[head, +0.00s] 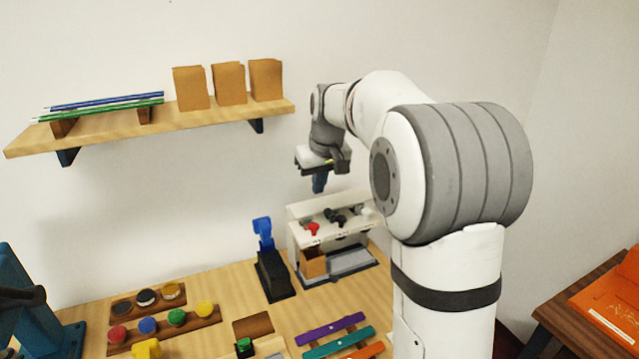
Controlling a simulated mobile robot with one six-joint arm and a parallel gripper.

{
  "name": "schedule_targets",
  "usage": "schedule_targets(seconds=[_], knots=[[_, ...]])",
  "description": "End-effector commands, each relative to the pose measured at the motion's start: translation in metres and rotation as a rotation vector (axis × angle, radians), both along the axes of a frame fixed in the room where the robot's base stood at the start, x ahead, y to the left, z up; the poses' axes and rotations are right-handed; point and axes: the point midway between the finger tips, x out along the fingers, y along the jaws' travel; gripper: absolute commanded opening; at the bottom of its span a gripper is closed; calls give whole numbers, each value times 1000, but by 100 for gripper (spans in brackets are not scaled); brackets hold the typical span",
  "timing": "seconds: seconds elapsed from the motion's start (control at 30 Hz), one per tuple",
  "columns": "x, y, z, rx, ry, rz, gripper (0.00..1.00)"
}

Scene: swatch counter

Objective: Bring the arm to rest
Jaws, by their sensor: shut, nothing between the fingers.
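My arm (455,170) rises at the right of the head view, white with grey joints, and bends left over the back of the counter. My gripper (319,184) points down at the end of it, above the white dispenser box (297,236) with red, black and grey knobs. The fingers look dark blue and are closed together with nothing held. They appear apart from the box, though the exact gap is hard to judge. My arm hides part of the box's right side.
A wall shelf (210,118) with brown boxes and rods is left of my gripper. A blue and black device (270,262) stands left of the box. Coloured pots (148,326) and coloured bars (330,329) cover the front counter. An orange item (612,300) lies on a table at right.

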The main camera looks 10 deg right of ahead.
Motion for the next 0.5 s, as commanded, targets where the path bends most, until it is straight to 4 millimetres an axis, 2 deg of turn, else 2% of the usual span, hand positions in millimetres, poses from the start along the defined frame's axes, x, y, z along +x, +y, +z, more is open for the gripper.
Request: schedule_targets(seconds=[0.17, 0.27, 0.37, 0.5], knots=[[-2, 0, 0, 0, 0, -1, 0], [-14, 1, 3, 0, -1, -9, 0], [-45, 3, 6, -2, 1, -27, 0], [-108, 6, 5, -2, 3, -66, 0]])
